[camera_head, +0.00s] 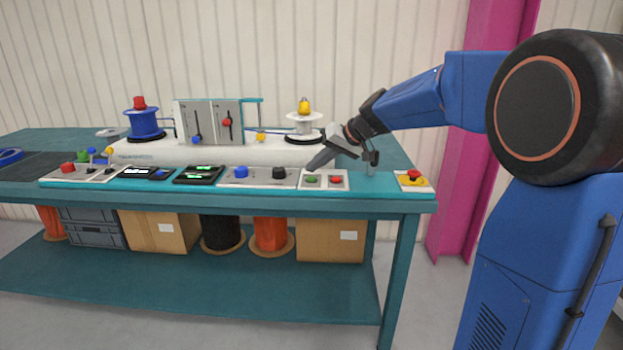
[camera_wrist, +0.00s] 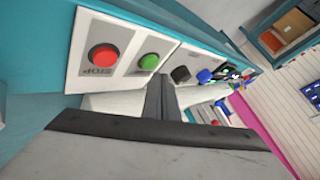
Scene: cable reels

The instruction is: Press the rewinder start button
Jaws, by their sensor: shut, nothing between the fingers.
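The green button (camera_head: 312,180) sits on a white panel (camera_head: 324,187) at the front edge of the bench, beside a red button (camera_head: 336,180). In the wrist view the green button (camera_wrist: 149,62) lies just beyond my fingertips, and the red stop button (camera_wrist: 102,58) is to its left with STOP lettering. My gripper (camera_head: 312,166) is shut and empty, tilted down just above and behind the green button. In the wrist view its shut fingers (camera_wrist: 160,82) point towards the panel. I cannot tell any contact with the green button.
A yellow box with a red emergency button (camera_head: 413,178) is at the right end. A panel with a blue knob (camera_head: 241,172) and a black knob (camera_head: 279,173) is to the left. The white rewinder (camera_head: 215,151), blue spool (camera_head: 144,123) and white spool (camera_head: 304,123) stand behind.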

